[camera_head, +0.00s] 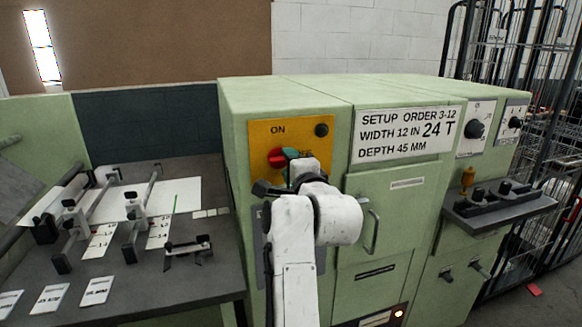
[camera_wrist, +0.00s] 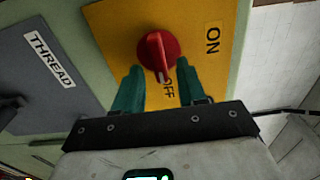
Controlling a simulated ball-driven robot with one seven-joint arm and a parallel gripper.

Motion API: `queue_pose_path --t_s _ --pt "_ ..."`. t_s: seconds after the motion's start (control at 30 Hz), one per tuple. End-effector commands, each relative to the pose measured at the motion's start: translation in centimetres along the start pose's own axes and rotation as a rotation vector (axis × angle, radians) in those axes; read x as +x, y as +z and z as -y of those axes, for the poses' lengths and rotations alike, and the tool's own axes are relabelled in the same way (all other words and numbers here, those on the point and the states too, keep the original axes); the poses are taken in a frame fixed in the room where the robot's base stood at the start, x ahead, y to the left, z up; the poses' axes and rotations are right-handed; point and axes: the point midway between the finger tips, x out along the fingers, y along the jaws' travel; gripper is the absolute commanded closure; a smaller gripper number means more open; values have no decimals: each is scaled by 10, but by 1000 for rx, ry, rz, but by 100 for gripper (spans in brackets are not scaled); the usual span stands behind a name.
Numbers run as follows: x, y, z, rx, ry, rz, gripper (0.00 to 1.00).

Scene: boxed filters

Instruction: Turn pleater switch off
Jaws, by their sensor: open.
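The red rotary switch (camera_head: 276,158) sits on a yellow plate (camera_head: 263,134) on the front of the green machine. In the wrist view the red switch (camera_wrist: 156,52) has a white-tipped end pointing towards the OFF label (camera_wrist: 168,91). The ON label (camera_wrist: 212,40) is to its right. My gripper (camera_wrist: 158,67) is open, with one green finger on each side of the switch's white-tipped end. I cannot tell whether either finger touches it. In the head view my gripper (camera_head: 289,155) partly covers the switch and hides the OFF label.
A black round knob (camera_head: 321,130) is on the same plate. A door handle (camera_head: 372,228) sticks out to the right of my arm. A dark worktable (camera_head: 200,278) with fixtures stands left.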

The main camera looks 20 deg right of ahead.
Motion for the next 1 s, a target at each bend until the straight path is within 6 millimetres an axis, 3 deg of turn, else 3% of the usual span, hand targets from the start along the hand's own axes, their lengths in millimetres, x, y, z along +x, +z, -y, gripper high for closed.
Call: queue_pose_path --t_s 0.23,0.7,1.0 --pt "-18 0 -1 -2 -1 0 60" --pt "-95 0 -2 -1 1 0 60" --pt "-108 0 -1 0 1 0 60"
